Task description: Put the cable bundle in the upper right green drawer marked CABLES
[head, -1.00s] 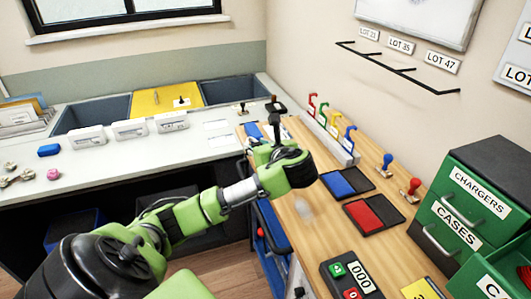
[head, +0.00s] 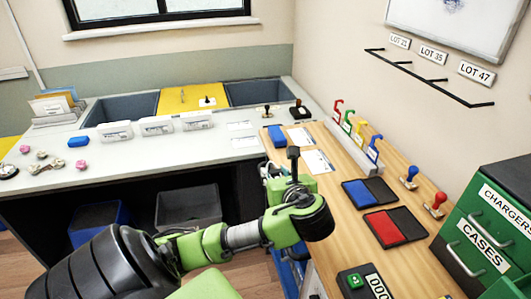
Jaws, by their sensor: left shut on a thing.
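My left gripper (head: 292,182) is over the gap between the pale bench and the wooden counter, beyond my dark and green wrist. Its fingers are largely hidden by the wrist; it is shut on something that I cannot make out. I cannot identify the cable bundle for certain in this view. A green cabinet (head: 466,236) at the right edge has drawers labelled CHARGERS (head: 506,212) and CASES (head: 481,247). No label reading CABLES can be read; another green surface (head: 508,288) is cut off at the lower right corner. My right gripper is out of view.
The wooden counter (head: 345,250) holds blue (head: 357,194) and red (head: 394,227) pads, stamps (head: 409,177) and a rack of coloured hooks (head: 355,150). The pale bench (head: 120,165) carries white boxes (head: 157,127) and small items at left. A black wall rack (head: 430,77) juts out at right.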

